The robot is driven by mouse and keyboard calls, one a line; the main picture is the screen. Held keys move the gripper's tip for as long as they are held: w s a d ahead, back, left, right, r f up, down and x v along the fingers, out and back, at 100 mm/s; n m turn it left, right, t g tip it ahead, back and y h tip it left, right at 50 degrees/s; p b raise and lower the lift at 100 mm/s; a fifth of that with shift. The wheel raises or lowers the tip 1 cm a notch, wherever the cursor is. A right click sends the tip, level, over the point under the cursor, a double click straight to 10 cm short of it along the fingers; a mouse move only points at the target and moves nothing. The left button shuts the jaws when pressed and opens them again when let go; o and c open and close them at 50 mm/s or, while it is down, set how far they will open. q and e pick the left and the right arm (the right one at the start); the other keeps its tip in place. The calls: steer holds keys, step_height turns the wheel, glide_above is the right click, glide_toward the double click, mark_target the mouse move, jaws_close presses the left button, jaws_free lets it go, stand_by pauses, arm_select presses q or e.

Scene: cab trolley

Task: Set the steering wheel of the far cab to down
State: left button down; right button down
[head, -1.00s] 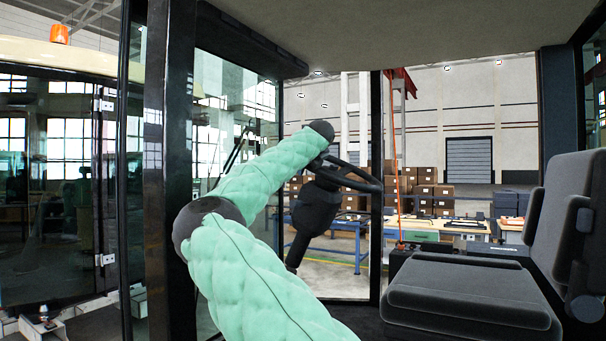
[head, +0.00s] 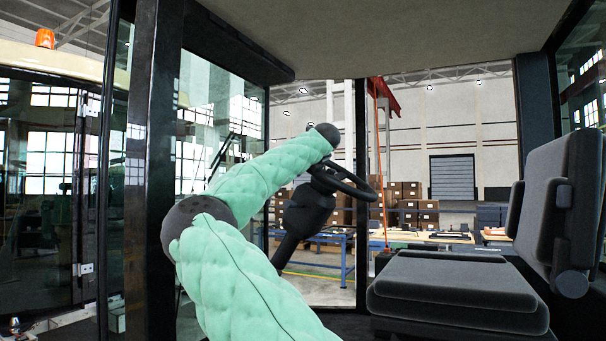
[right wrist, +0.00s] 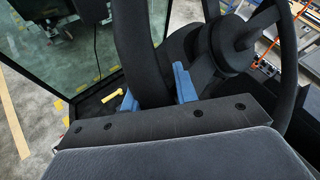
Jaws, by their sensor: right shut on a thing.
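The black steering wheel (head: 357,188) is in the middle of the head view, inside the cab, tilted on its dark column (head: 302,217). My right arm reaches across to it, and its hand is hidden there. The wheel's rim (right wrist: 289,70) and hub show at the upper right of that view. My left gripper is out of view.
A dark seat (head: 455,285) fills the right of the cab. A black door post (head: 155,170) stands close left of my arm. Glass panes surround the cab. Beyond are a workbench (head: 430,237) and stacked boxes (head: 405,195). Another vehicle with an orange beacon (head: 45,38) is at left.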

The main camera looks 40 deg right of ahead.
steer(key=shift+d+f, duration=0.1)
steer(key=shift+f, duration=0.35)
steer(key=c, duration=1.3)
jaws_free()
steer(key=shift+c, duration=0.2)
steer(key=shift+o, duration=1.2)
steer(key=shift+s+a+r, duration=0.1)
steer(key=shift+a+r, duration=0.05)
steer(key=shift+a, duration=0.05)
steer(key=shift+d, duration=0.1)
steer(key=shift+s+d, duration=0.1)
steer(key=shift+d, duration=0.05)
steer(key=shift+s, duration=0.1)
